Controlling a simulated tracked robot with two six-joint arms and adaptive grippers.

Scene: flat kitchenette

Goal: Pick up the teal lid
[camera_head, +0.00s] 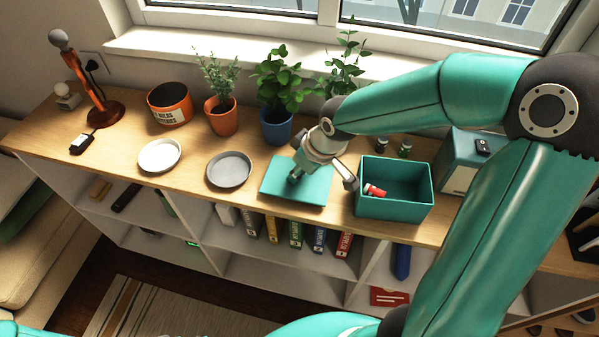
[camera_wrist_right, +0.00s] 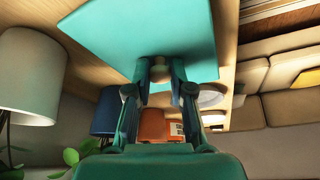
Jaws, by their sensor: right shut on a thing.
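The teal lid (camera_head: 313,188) is a flat square plate over the wooden shelf top, just left of the open teal box (camera_head: 392,211). My right gripper (camera_head: 296,176) comes down onto the lid's middle and is shut on its small knob. In the right wrist view the lid (camera_wrist_right: 150,28) spreads out beyond the fingers, and the gripper (camera_wrist_right: 160,82) has a finger on each side of the round knob. I cannot tell whether the lid touches the shelf top. My left gripper is out of view.
A red-and-white item (camera_head: 374,191) lies in the box. A grey plate (camera_head: 229,169) and a white plate (camera_head: 159,155) are left of the lid. Potted plants, including a blue pot (camera_head: 277,126), stand behind. Small dark jars (camera_head: 383,145) stand behind the box.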

